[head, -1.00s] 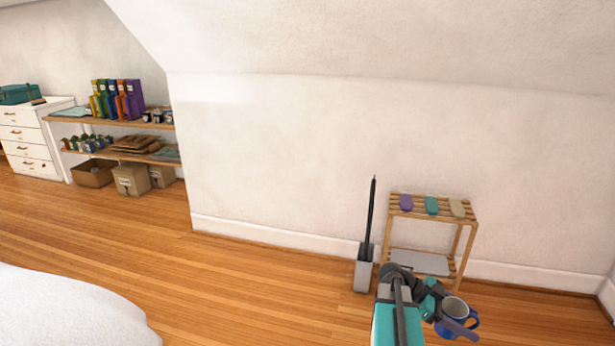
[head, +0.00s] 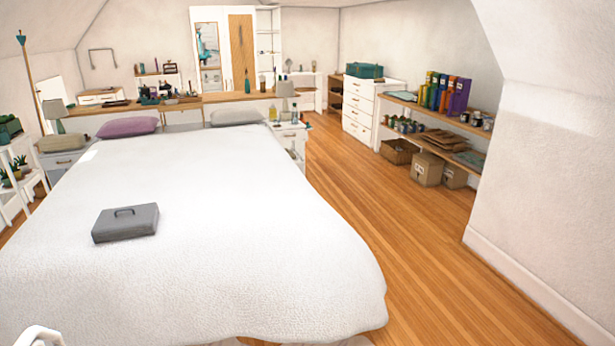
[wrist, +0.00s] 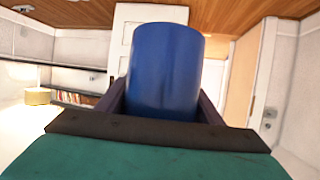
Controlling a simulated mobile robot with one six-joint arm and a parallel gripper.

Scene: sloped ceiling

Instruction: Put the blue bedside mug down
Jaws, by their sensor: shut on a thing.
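The blue mug (wrist: 165,72) fills the middle of the wrist view, showing its plain blue side. My gripper (wrist: 165,108) is shut on it, with one dark finger on either side. The mug's rim and handle cannot be made out in this view. Neither the mug nor my gripper shows in the head view.
The wide white bed (head: 190,240) takes up the left and middle, with a grey box (head: 126,222) on it. A clear strip of wooden floor (head: 400,230) runs between the bed and the shelf (head: 440,112) with cardboard boxes (head: 428,171). A wall stands at right.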

